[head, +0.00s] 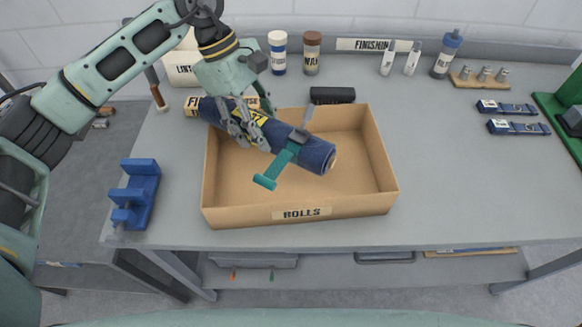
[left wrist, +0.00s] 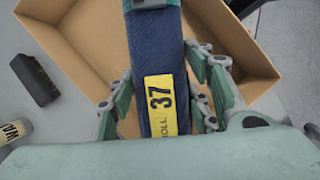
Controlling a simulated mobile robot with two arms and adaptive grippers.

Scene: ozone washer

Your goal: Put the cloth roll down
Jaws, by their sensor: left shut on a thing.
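In the left wrist view the roll (left wrist: 153,55) runs between the fingers (left wrist: 160,95), with the box (left wrist: 85,45) beneath. I cannot tell whether the roll touches the box floor. My right gripper is not in view.
A blue holder (head: 138,195) stands left of the box. A black block (head: 332,95) lies behind it. Bottles (head: 312,53) and small tools stand along the back. The grey bench (head: 450,190) is clear right of the box.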

